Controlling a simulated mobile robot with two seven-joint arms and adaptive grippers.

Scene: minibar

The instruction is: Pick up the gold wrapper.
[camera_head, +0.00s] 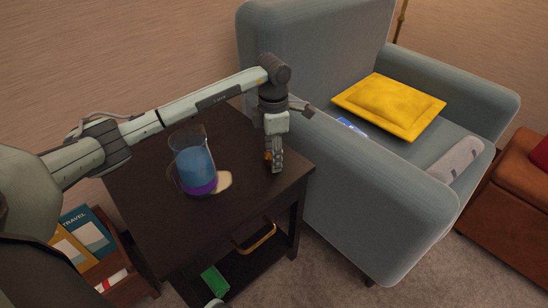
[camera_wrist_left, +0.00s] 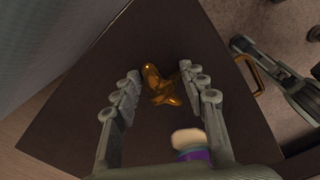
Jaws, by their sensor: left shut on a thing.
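The gold wrapper (camera_wrist_left: 162,86) is a shiny, crumpled orange-gold piece at the dark side table's top, between my left fingertips in the left wrist view. In the head view only a small orange bit (camera_head: 267,156) of it shows beside the fingers. My left gripper (camera_head: 274,162) points down near the table's right edge, and it also shows in the left wrist view (camera_wrist_left: 160,80). It is shut on the wrapper. Grey jointed parts (camera_wrist_left: 275,80), likely my right arm, show at the right of the left wrist view; their finger state is unclear.
A glass pitcher (camera_head: 194,163) with blue and purple contents stands left of the gripper, by a pale round patch (camera_head: 222,181). The dark table (camera_head: 230,215) has a brass handle (camera_head: 254,238). A grey armchair (camera_head: 330,220) with a yellow cushion (camera_head: 390,106) stands close at right.

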